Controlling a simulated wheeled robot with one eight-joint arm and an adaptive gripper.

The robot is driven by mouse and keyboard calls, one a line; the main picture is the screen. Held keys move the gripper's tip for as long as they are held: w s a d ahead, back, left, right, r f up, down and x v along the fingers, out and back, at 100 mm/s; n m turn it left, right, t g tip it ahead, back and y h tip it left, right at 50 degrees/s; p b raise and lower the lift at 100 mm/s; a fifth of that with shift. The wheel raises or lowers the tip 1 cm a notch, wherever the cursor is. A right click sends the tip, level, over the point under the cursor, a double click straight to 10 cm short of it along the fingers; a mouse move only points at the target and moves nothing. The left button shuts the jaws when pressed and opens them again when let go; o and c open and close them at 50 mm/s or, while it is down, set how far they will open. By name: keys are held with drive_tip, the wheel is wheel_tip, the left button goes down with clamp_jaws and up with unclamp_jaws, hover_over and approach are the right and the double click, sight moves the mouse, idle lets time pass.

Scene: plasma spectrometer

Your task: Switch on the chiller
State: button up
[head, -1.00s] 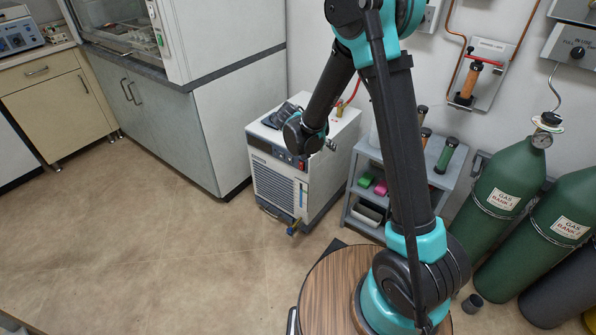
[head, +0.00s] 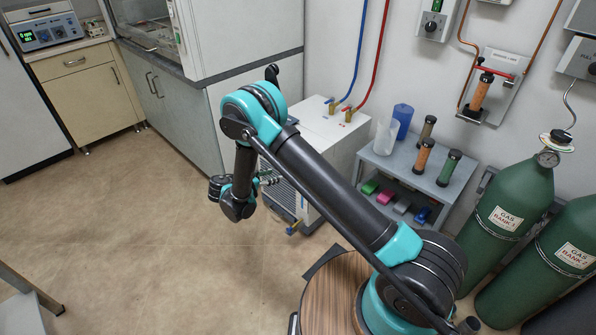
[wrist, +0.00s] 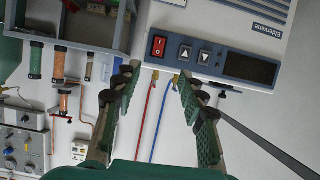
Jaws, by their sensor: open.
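The chiller (head: 335,128) is a white box on the floor beside the cabinet. My arm hides most of its front panel in the head view. In the wrist view the chiller (wrist: 220,18) appears upside down, with a red rocker switch (wrist: 158,46), two arrow buttons (wrist: 195,54) and a dark display (wrist: 248,68). My gripper (wrist: 158,80) is open and empty, its fingers spread below the switch in the picture, apart from it. In the head view my gripper (head: 269,178) is partly hidden in front of the chiller.
A grey shelf cart (head: 405,170) with bottles and coloured items stands right of the chiller. Green gas cylinders (head: 512,225) stand farther right. Blue and red hoses (head: 376,60) rise from the chiller's back. The floor (head: 140,220) at left is clear.

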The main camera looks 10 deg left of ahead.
drive_tip(key=x, duration=1.6)
drive_tip(key=shift+w+d+f, duration=0.2)
drive_tip(key=shift+w, duration=0.05)
